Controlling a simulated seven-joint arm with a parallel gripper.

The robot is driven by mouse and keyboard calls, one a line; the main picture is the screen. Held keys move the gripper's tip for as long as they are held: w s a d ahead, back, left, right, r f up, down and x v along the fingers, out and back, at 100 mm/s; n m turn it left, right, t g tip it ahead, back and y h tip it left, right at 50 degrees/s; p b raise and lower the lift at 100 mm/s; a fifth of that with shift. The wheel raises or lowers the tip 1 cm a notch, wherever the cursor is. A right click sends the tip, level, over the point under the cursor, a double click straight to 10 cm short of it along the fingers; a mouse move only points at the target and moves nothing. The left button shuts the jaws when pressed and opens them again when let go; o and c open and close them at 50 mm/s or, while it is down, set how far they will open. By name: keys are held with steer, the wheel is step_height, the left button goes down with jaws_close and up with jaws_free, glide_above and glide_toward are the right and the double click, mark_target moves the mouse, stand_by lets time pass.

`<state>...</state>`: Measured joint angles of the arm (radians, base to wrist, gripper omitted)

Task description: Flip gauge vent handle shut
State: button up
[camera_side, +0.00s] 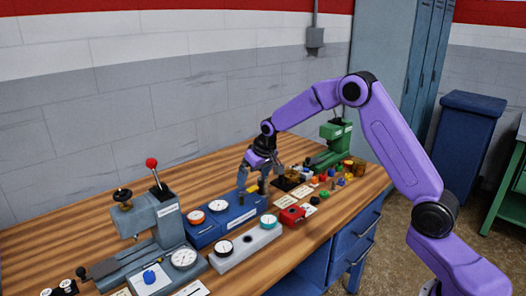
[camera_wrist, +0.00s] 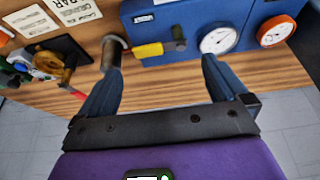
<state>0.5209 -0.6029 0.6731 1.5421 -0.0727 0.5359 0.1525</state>
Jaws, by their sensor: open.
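A blue gauge panel (camera_side: 222,218) lies on the wooden bench; its face also shows at the top of the wrist view (camera_wrist: 197,14). A short handle with a yellow sleeve (camera_wrist: 148,50) sticks out sideways from a dark fitting on the panel's edge. A bit of yellow (camera_side: 253,189) shows at the panel's far end in the side view. My gripper (camera_side: 262,180) is open just above that end. In the wrist view its fingertips (camera_wrist: 160,62) straddle the handle, with nothing clamped. Whether they touch it, I cannot tell.
A metal post (camera_wrist: 113,46) stands close by the left fingertip. White (camera_wrist: 218,40) and orange-rimmed (camera_wrist: 275,30) dials sit on the panel. A grey gauge block (camera_side: 246,248), a red box (camera_side: 291,214), a green machine (camera_side: 335,145) and several small coloured parts crowd the bench.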

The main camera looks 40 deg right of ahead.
steer(key=v, duration=1.2)
steer(key=s+a+f+n+g+y, duration=0.1)
steer(key=s+a+n, duration=0.2)
steer(key=s+a, duration=0.5)
steer(key=s+a+n+g, duration=0.1)
steer(key=s+a+n, duration=0.25)
steer(key=s, duration=0.85)
steer(key=s+d+f+n+g, duration=0.1)
steer(key=s+f+n, duration=0.1)
steer(key=s, duration=0.8)
steer(key=s+d+f+n+g, duration=0.1)
steer(key=s+n, duration=0.3)
steer(key=s, duration=0.7)
steer(key=shift+s+d+f+h, duration=0.2)
steer(key=shift+d+f+h, duration=0.15)
steer(key=shift+d, duration=0.15)
